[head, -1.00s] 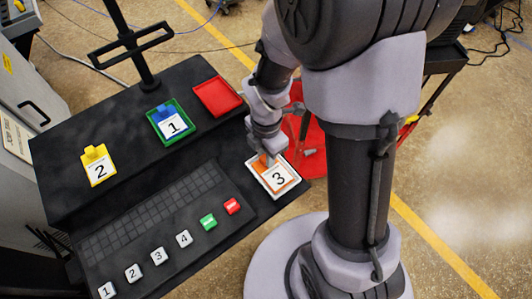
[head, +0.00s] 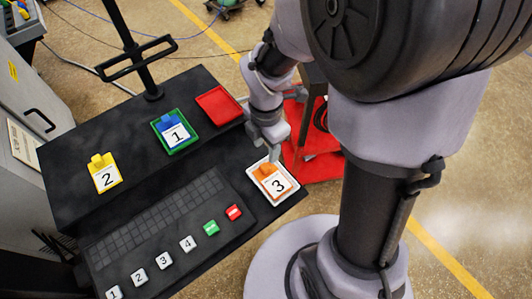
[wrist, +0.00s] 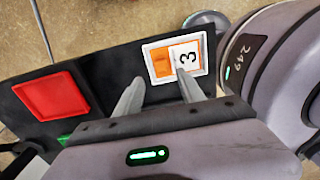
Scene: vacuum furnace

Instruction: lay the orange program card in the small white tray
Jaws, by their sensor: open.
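The orange program card (head: 268,178), marked 3, lies flat inside the small white tray (head: 252,187) at the right end of the black console. In the wrist view the orange card (wrist: 163,61) lies within the rim of the white tray (wrist: 146,58). My gripper (head: 262,152) is above and just behind the tray. In the wrist view my gripper (wrist: 155,90) has its fingers spread with nothing between them; one finger overlaps the card's edge in the picture.
A red tray (head: 219,104) is empty. A green tray (head: 160,127) holds a blue card (head: 175,131) marked 1. A yellow card (head: 103,173) marked 2 lies at left. Numbered white keys, a green key (head: 211,228) and a red key (head: 234,212) line the console's front.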

